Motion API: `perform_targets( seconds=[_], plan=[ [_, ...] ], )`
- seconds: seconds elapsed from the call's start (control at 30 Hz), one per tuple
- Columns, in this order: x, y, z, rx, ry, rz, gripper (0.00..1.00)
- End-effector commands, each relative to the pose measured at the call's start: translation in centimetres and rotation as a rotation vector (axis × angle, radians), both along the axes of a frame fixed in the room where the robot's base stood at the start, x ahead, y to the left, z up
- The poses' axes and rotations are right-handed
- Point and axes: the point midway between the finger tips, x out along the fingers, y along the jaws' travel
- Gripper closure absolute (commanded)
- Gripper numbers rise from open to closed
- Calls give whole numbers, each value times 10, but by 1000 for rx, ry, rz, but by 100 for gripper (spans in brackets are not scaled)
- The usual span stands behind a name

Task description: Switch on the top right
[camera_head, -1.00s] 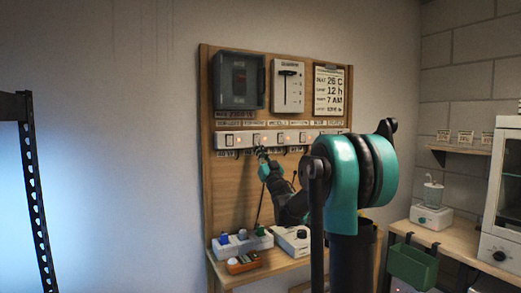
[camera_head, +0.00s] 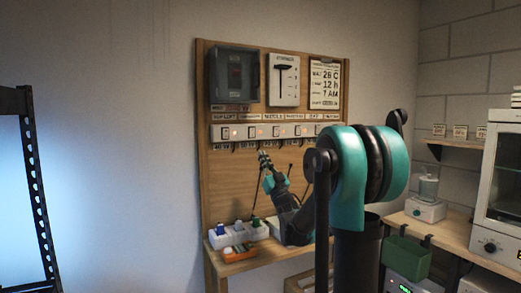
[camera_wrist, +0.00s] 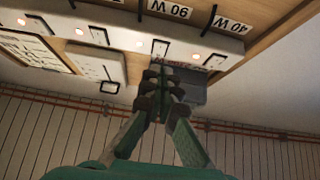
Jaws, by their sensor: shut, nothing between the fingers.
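The white switch strip (camera_head: 240,132) runs across the wooden board, with name labels above it and several small glowing lamps. The label above the second switch from the left (camera_head: 253,132) is too blurred to read surely. My gripper (camera_head: 263,157) is shut and empty, pointing up just below the strip near that switch. In the wrist view, the shut fingertips (camera_wrist: 158,72) are just short of the strip, in line with one black-framed switch (camera_wrist: 160,47), and partly overlap its surroundings. I cannot tell whether they touch. Which way the switch is tipped is too small to tell.
A grey box (camera_head: 234,75), a lever panel (camera_head: 284,80) and a notice card (camera_head: 325,84) hang above the strip. A green bin (camera_head: 407,257) hangs at the right.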

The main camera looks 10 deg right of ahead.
Motion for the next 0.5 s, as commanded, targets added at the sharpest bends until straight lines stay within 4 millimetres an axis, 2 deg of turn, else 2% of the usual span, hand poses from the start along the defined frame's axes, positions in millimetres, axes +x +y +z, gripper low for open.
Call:
perform_targets(
  seconds=[0.2,0.5],
  plan=[
    [-17,-5,-23,1,0,1,100],
    [-21,-7,-29,1,0,1,100]
  ],
)
